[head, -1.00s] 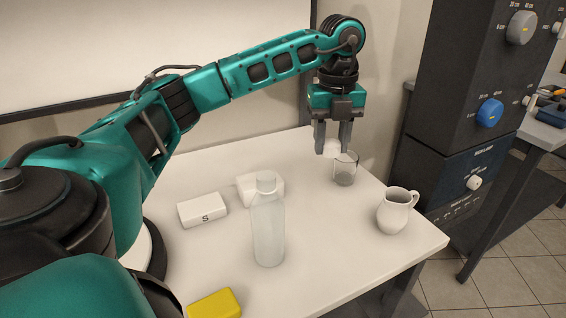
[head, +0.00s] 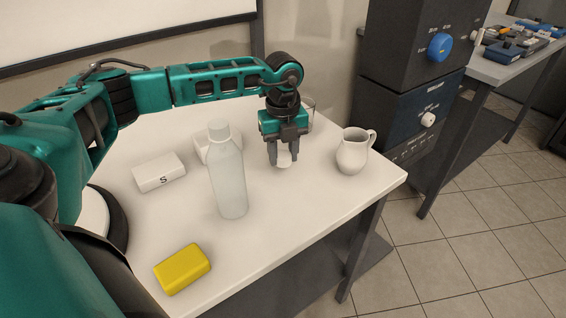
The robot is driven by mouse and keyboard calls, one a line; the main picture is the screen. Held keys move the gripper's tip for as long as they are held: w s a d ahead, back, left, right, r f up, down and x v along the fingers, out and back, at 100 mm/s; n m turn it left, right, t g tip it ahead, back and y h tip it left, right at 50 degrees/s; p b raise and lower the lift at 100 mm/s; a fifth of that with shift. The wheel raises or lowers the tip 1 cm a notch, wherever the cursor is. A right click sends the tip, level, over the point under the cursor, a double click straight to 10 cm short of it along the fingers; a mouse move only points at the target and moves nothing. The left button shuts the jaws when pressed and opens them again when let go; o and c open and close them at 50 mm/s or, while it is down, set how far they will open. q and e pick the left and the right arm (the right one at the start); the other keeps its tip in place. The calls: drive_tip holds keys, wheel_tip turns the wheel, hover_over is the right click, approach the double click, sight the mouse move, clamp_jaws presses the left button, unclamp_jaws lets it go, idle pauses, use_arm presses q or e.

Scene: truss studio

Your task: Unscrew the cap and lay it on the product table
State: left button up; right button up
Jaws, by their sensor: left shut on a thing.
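A frosted, tall bottle (head: 229,180) stands upright on the white product table (head: 265,225). Its narrow top is pale and bare-looking. My left gripper (head: 284,155) points straight down, to the right of the bottle. It is shut on a small white round piece, which looks like the cap (head: 284,159). The cap is low over the table in front of the glass; I cannot tell whether it touches the top. My right gripper is not in view.
A white jug (head: 352,153) stands right of my left gripper. A glass (head: 309,110) is partly hidden behind the gripper. A white block marked S (head: 159,173) and another white block (head: 204,149) lie left of and behind the bottle. A yellow block (head: 182,269) lies at front; the table's front right is clear.

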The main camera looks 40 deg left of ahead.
sight(283, 155)
use_arm(q)
drive_tip(key=shift+f, duration=1.55)
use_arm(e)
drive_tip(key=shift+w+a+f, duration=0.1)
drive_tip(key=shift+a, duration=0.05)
use_arm(q)
drive_tip(key=shift+f, duration=0.15)
drive_tip(key=o, duration=1.2)
drive_tip(key=shift+c, duration=0.2)
wheel_tip(283, 155, up, 12)
drive_tip(key=shift+r+p, duration=0.2)
drive_tip(key=shift+p, duration=0.4)
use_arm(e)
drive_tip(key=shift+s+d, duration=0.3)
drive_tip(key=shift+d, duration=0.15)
